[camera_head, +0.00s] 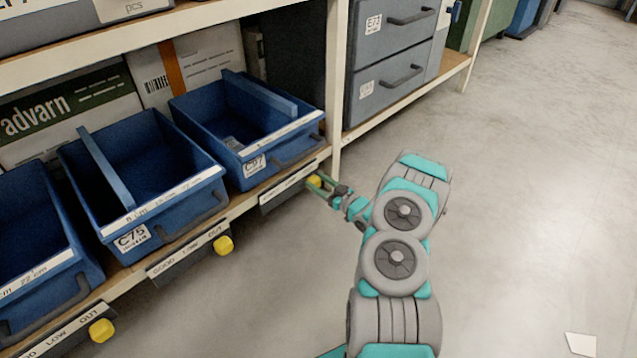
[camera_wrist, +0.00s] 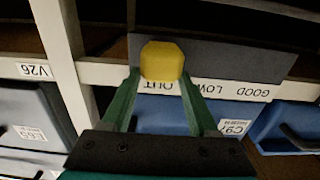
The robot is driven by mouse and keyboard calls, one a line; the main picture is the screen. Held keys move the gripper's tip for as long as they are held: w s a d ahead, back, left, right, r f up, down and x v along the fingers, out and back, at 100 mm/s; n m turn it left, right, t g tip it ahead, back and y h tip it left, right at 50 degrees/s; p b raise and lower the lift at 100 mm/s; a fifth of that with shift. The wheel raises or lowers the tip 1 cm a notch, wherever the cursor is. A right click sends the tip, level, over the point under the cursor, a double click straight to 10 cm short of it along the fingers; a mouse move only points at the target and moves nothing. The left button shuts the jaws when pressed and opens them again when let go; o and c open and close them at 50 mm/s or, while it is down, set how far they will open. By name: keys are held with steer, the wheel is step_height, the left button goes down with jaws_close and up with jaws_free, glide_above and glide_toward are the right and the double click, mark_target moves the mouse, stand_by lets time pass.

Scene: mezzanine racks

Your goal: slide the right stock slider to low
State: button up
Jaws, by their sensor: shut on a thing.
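The right stock slider has a yellow knob (camera_head: 314,181) at the right end of its label strip (camera_head: 287,189), under the right blue bin. In the wrist view, which is upside down, the knob (camera_wrist: 162,61) stands at OUT on the dark plate (camera_wrist: 235,62); LOW and GOOD lie to the picture's right. My gripper (camera_head: 321,187) is shut on this knob, with a green finger on each side of it, as the wrist view (camera_wrist: 160,78) shows. Part of the knob is hidden by the fingers in the head view.
Two other sliders have yellow knobs, the middle one (camera_head: 223,245) and the left one (camera_head: 101,330), both at OUT. Blue bins (camera_head: 150,215) stand on the shelf above. A cream rack post (camera_head: 337,90) rises just right of the right slider.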

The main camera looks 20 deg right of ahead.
mark_target(291, 187)
jaws_close()
steer(key=s+a, duration=0.1)
steer(key=a, duration=0.1)
steer(key=s+a+p, duration=0.1)
steer(key=a, duration=0.2)
steer(key=a+p, duration=0.1)
steer(key=a, duration=0.1)
steer(key=shift+s+a, duration=0.3)
steer(key=shift+s, duration=0.1)
steer(key=o, duration=1.2)
jaws_free()
steer(key=shift+o, duration=0.2)
